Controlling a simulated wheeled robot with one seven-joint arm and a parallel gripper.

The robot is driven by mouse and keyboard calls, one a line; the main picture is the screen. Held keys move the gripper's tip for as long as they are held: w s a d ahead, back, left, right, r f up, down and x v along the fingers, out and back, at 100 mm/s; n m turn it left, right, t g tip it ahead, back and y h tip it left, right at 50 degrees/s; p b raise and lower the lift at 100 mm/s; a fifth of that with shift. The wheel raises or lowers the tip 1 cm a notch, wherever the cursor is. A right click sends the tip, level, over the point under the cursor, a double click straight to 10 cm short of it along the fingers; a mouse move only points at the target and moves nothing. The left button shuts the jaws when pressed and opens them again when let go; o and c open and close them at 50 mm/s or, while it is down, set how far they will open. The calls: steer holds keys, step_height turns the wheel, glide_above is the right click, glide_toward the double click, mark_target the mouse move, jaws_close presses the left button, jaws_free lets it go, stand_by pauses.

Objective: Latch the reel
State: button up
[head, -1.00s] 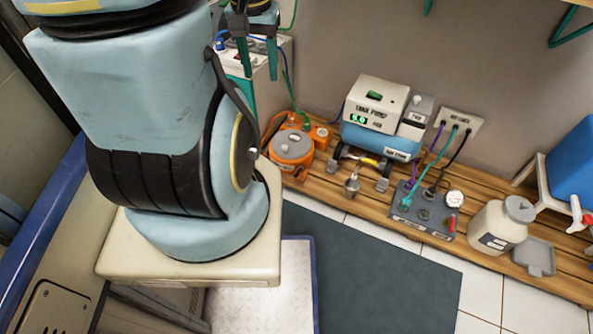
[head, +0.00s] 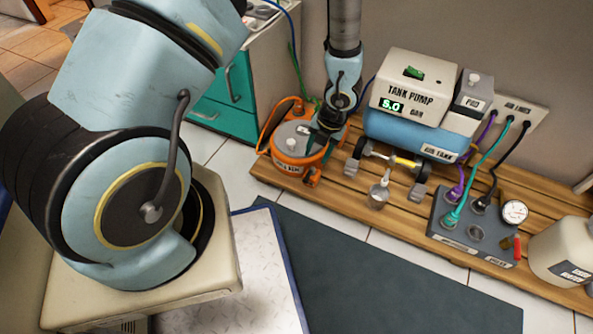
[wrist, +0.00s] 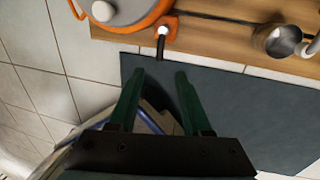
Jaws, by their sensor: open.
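The orange hose reel (head: 287,157) with a grey round top stands at the left end of the wooden pallet. In the wrist view the reel (wrist: 150,22) is cut off by the top edge. A small orange block (wrist: 172,22) with a dark lever (wrist: 160,46), pale near its upper part, sticks out from its near side. My gripper (wrist: 160,75) is open and empty, its two green fingers pointing toward the lever. The lever's end appears between or just beyond the fingertips; I cannot tell the depth. In the head view my wrist hangs over the reel's right side and hides part of it.
The tank pump (head: 415,95) stands just right of my arm on the pallet (head: 400,208). A small metal cup (head: 378,195) and a grey hose manifold (head: 470,228) are further right. A dark mat (head: 370,270) covers the floor in front. A teal cabinet (head: 235,95) stands behind left.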

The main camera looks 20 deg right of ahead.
mark_target(308, 176)
steer(key=f+b, duration=0.2)
steer(key=f, duration=0.1)
steer(key=w+a+f+b, duration=0.1)
steer(key=f+b, duration=0.1)
steer(key=f, duration=0.2)
steer(key=f+b, duration=0.2)
steer(key=f, duration=0.1)
steer(key=shift+w+a+f, duration=0.25)
steer(key=shift+f, duration=0.15)
jaws_close()
